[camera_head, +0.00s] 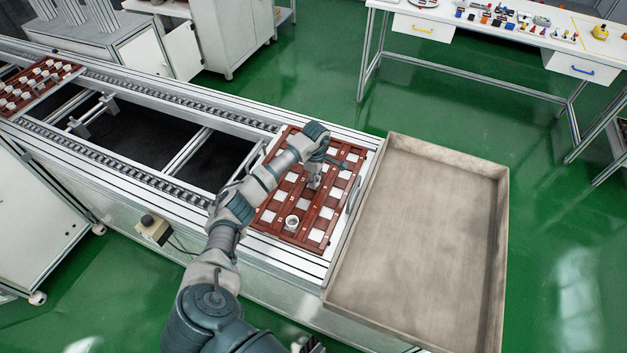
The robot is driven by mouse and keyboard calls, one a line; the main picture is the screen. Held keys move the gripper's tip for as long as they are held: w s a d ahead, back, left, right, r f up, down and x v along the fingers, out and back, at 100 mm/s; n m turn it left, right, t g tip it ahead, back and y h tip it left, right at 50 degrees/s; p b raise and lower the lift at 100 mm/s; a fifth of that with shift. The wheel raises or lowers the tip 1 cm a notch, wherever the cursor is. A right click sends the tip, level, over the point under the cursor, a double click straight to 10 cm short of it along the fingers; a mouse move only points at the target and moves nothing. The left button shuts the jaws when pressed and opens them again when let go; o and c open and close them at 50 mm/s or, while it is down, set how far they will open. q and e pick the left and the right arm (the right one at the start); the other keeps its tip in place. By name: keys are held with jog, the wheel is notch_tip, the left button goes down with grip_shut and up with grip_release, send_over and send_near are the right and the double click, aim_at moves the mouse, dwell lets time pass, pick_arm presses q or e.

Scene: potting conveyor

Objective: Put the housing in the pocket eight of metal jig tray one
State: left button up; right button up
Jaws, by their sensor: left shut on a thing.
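The metal jig tray (268,215) is a red-brown tray with rows of white square pockets, lying on the right end of the conveyor. My left gripper (314,183) comes in over the tray from the left and points down at its middle right part. It is shut on the housing, which is small and mostly hidden by the fingers. I cannot tell whether the housing touches the pocket below it. A white round housing (292,222) sits in a pocket near the tray's front edge. My right gripper is not clearly in view.
A large empty beige bin (420,240) stands right beside the tray, its raised wall close to it. Another red tray (35,85) with several white parts lies at the far left of the conveyor. A white table (480,35) with small items stands at the back right.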

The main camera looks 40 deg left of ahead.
pick_arm(q)
jog(key=shift+d+f, duration=0.3)
jog(key=shift+d, duration=0.3)
jog(key=shift+c, duration=1.3)
jog(key=o, duration=0.8)
jog(key=shift+a, duration=0.1)
jog(key=o, duration=0.3)
jog(key=shift+a+f, duration=0.15)
jog(key=shift+a, duration=0.15)
jog(key=shift+o, duration=0.2)
jog(key=shift+a+f, duration=0.1)
jog(key=shift+a, duration=0.2)
jog(key=shift+a+f, duration=0.15)
jog(key=shift+a, duration=0.2)
jog(key=shift+s+d, duration=0.1)
jog(key=shift+d+r, duration=0.3)
jog(key=shift+r, duration=0.05)
notch_tip(320, 180, up, 12)
jog(key=shift+p, duration=0.45)
pick_arm(e)
jog(key=shift+w+d+f, duration=0.1)
jog(key=shift+d+f, duration=0.1)
jog(key=shift+f, duration=0.35)
jog(key=shift+w+d+f, duration=0.1)
jog(key=shift+d+f, duration=0.05)
jog(key=shift+f, duration=0.4)
pick_arm(q)
jog(key=shift+f, duration=0.1)
pick_arm(e)
jog(key=shift+s, duration=0.1)
